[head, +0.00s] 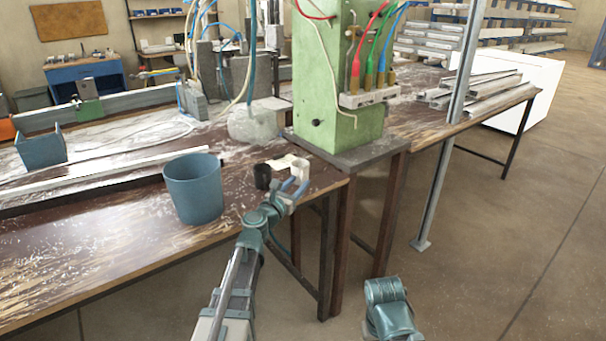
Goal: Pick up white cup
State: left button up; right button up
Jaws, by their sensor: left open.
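A small white cup (300,167) stands near the bench's right corner, close to the base of the green machine. My left gripper (294,184) is at the near side of the cup, with its fingers apart. The fingers overlap the lower part of the cup in the picture; I cannot tell whether they touch it. Part of my right arm shows at the bottom right, but its gripper does not show.
A small black object (262,176) stands just left of the cup. A blue-grey bucket (193,190) stands further left on the bench (110,236). The green machine (335,85) rises behind the cup. Metal profiles lie along the bench.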

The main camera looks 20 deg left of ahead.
pick_arm(q)
jog(key=shift+x, duration=0.85)
jog(key=shift+s, duration=0.1)
grip_shut()
dwell(0.6)
